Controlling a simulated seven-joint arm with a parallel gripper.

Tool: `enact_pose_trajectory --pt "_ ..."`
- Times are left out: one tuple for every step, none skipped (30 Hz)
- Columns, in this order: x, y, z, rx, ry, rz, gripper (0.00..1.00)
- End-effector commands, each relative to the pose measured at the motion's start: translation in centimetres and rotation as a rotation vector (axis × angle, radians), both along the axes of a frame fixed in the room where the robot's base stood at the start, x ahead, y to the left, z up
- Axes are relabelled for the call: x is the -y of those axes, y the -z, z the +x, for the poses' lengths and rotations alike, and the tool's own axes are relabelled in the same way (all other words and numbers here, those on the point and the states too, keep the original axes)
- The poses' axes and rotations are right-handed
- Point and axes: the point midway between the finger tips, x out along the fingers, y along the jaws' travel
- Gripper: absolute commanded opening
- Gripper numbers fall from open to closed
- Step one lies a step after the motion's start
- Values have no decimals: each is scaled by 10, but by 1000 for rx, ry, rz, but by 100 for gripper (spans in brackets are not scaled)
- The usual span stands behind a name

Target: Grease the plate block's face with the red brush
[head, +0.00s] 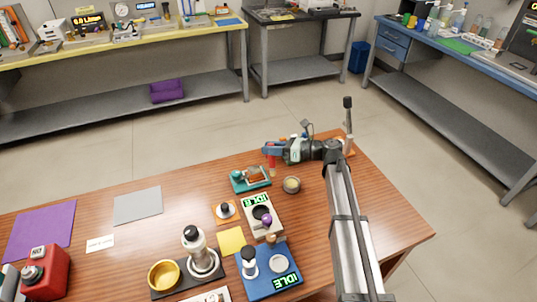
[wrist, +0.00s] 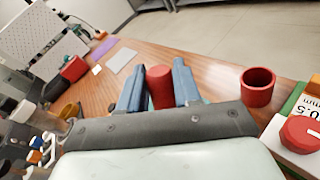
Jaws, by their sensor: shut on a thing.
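My gripper (head: 272,149) is over the far part of the wooden table, its blue fingers pointing left. It is shut on the red brush; the red handle (wrist: 160,87) shows between the two fingers (wrist: 159,92) in the wrist view. In the head view the brush (head: 271,164) hangs below the fingers, its lower end close to the right side of a teal-based block (head: 238,184), which seems to be the plate block. I cannot tell whether the brush touches it. The block carries a pale, flat piece. The wrist view does not clearly show the block or the brush tip.
A small round dish (head: 291,185) stands right of the teal block. In front are a grey device with a purple knob (head: 266,219), a yellow pad (head: 231,240) and a blue scale-like device (head: 270,272). A red cup (wrist: 257,86) is at right in the wrist view.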

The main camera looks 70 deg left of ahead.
Motion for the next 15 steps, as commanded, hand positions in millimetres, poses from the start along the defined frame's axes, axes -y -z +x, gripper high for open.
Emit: enact_pose_trajectory --pt "1 -14 0 1 0 3 0" --pt "1 -20 0 1 0 2 0" --pt "1 -30 0 2 0 2 0" --pt "1 -37 0 2 0 2 0" --pt "1 -43 0 1 0 2 0" --pt "1 -52 0 2 0 2 0" --pt "1 -53 0 2 -1 1 0" --pt "1 -55 0 1 0 0 0" --pt "1 -58 0 1 0 0 0" --pt "1 -61 0 1 0 -1 0" --pt "1 -63 0 1 0 -1 0" --pt "1 -67 0 1 0 -1 0" --pt "1 -69 0 1 0 -1 0" --pt "1 -72 0 1 0 -1 0" --pt "1 -76 0 1 0 0 0"
